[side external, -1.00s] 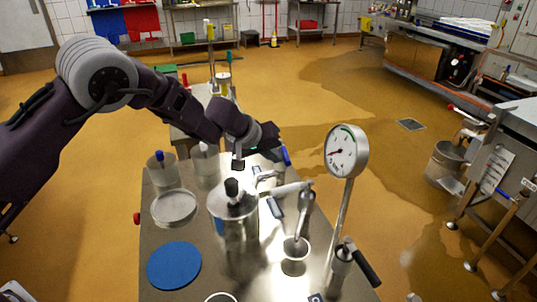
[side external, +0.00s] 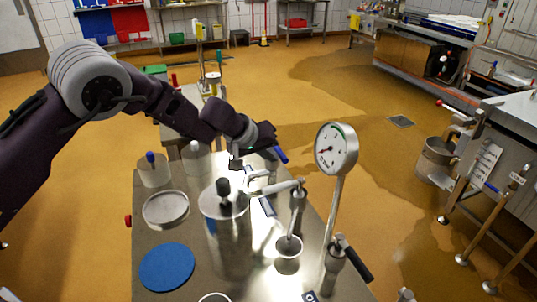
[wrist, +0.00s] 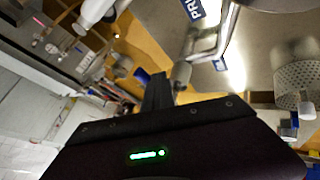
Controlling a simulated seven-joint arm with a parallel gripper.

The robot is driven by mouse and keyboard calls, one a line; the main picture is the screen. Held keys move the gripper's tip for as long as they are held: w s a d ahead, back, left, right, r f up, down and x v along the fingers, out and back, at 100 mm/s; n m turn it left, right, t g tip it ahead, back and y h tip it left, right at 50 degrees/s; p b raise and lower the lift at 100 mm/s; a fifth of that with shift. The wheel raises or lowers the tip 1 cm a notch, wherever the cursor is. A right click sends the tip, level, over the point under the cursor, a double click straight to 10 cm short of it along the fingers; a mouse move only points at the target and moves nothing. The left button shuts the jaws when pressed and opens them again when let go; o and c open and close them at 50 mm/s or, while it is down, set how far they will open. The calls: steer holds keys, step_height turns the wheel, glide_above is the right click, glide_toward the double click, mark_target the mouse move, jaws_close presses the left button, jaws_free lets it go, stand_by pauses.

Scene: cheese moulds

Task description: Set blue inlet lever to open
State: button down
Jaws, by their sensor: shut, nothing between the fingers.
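The blue inlet lever (side external: 281,155) shows as a short blue handle by the valve pipework near the far right edge of the steel bench. In the wrist view its blue end (wrist: 142,76) shows just left of my fingers. My gripper (side external: 266,148) is beside the lever at its upper left; the side view hides most of the fingers. In the wrist view my gripper (wrist: 158,92) is shut and empty, close to the lever and the metal valve stub (wrist: 181,75). I cannot tell whether the fingers touch the lever.
A lidded steel vessel (side external: 224,225) with a black knob stands in front of the pipework. A dial gauge (side external: 336,149) on a post rises at the right. A blue disc (side external: 167,266) and a round pan (side external: 166,209) lie at the bench's left. The floor beyond the right edge is open.

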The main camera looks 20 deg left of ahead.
steer(key=s+a+r+m+g+h, duration=0.1)
steer(key=s+a+r+m+h, duration=0.1)
steer(key=s+r, duration=1.05)
steer(key=s+a+r+m+g+h, duration=0.1)
steer(key=s+r+m+h, duration=0.1)
steer(key=s+r, duration=1.05)
steer(key=s+a+f+y, duration=0.2)
steer(key=s+a, duration=0.1)
steer(key=s, duration=0.4)
steer(key=s+a+f+y, duration=0.2)
steer(key=s+a+f, duration=0.1)
steer(key=s, duration=0.4)
steer(key=s+a+f+m+y, duration=0.1)
steer(key=s+a+f+y, duration=0.1)
steer(key=s+a, duration=0.3)
steer(key=s, duration=0.2)
steer(key=shift+s+a+f, duration=0.15)
steer(key=shift+s+a, duration=0.05)
steer(key=shift+s, duration=0.1)
